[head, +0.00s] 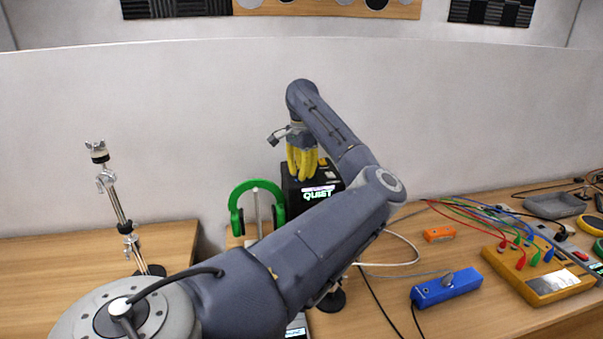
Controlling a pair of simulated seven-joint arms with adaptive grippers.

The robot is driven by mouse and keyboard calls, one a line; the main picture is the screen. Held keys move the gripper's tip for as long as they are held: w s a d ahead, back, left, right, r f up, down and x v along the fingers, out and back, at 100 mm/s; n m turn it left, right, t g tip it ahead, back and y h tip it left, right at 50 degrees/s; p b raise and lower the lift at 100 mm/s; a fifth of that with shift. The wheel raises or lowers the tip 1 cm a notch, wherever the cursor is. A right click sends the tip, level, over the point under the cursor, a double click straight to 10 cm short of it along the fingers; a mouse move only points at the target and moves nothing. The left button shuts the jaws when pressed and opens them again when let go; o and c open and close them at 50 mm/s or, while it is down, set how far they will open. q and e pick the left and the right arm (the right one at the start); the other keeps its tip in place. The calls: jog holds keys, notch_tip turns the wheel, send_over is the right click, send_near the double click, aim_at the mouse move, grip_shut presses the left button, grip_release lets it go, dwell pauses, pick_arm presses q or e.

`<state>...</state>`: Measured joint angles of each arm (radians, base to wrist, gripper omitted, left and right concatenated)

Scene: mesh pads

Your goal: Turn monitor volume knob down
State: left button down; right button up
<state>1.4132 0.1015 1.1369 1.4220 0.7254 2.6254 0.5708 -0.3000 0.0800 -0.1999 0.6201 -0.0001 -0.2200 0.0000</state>
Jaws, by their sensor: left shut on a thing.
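A black monitor box (318,195) with a lit label reading "QUIET" stands at the back of the wooden table, near the wall. My left arm reaches across the middle of the head view and bends down over the box. My left gripper (302,174), with yellow fingers, points down at the top of the box. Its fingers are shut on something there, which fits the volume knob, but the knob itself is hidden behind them. The knob's setting cannot be read. My right gripper is not in view.
Green headphones (257,200) hang on a stand left of the box. A metal stand (122,215) rises further left.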

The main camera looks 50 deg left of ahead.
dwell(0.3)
pick_arm(q)
jog(key=c, duration=1.1)
grip_release()
notch_tip(320, 180, up, 12)
